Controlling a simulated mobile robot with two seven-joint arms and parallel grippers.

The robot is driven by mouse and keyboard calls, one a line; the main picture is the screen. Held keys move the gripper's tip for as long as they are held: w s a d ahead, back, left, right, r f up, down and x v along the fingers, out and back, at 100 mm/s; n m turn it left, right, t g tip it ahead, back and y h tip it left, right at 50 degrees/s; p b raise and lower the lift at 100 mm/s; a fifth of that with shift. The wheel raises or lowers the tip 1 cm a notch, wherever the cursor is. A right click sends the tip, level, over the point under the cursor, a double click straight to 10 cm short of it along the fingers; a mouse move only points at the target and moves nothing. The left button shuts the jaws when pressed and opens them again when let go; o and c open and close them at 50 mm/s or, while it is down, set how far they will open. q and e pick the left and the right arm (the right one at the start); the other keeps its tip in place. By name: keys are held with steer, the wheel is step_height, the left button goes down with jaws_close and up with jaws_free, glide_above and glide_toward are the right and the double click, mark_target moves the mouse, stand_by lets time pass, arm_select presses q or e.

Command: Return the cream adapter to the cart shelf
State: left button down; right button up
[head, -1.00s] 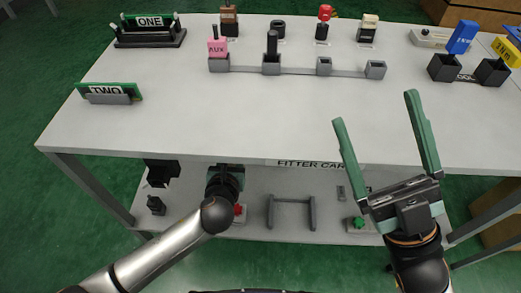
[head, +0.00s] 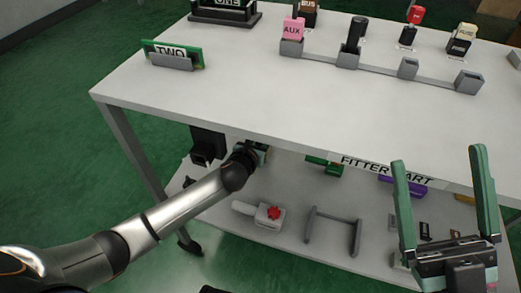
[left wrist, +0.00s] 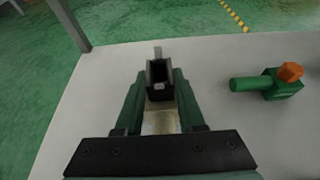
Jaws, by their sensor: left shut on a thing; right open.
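My left gripper (head: 258,152) reaches under the cart's top, and its fingers are mostly hidden there in the head view. In the left wrist view my left gripper (left wrist: 158,84) is shut on the cream adapter (left wrist: 160,122), whose pale face shows between the fingers. A black, open-topped block (left wrist: 157,72) shows at the fingertips; I cannot tell if it is part of the adapter. The cart's lower shelf (head: 300,249) is light grey, and its surface also shows beneath the gripper in the left wrist view (left wrist: 235,130). My right gripper (head: 441,165) is open and empty in front of the cart's right part.
A pale block with a red knob (head: 270,213) and a grey bracket (head: 333,232) stand on the lower shelf. A green valve with an orange knob (left wrist: 284,84) lies right of my left gripper. The cart's top (head: 270,105) overhangs the shelf; a leg (head: 134,150) stands left.

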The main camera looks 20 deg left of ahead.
mark_target(260, 145)
arm_select(q)
step_height(260, 145, down, 4)
steer(key=b, duration=0.3)
steer(key=shift+w+a+r, duration=0.1)
steer(key=shift+w+a, duration=0.05)
steer(key=shift+r, duration=0.15)
steer(key=shift+f, duration=0.2)
steer(key=c, duration=0.5)
jaws_free()
steer(key=shift+s+r+p, duration=0.25)
steer(key=shift+r+p, duration=0.05)
steer(key=shift+p, duration=0.15)
steer(key=p+v, duration=0.4)
steer(key=v, duration=0.6)
steer(key=shift+s+r+p, duration=0.2)
steer(key=shift+s+p, duration=0.05)
steer(key=shift+p, duration=0.15)
steer(key=shift+s+r, duration=0.1)
steer(key=shift+s, duration=0.3)
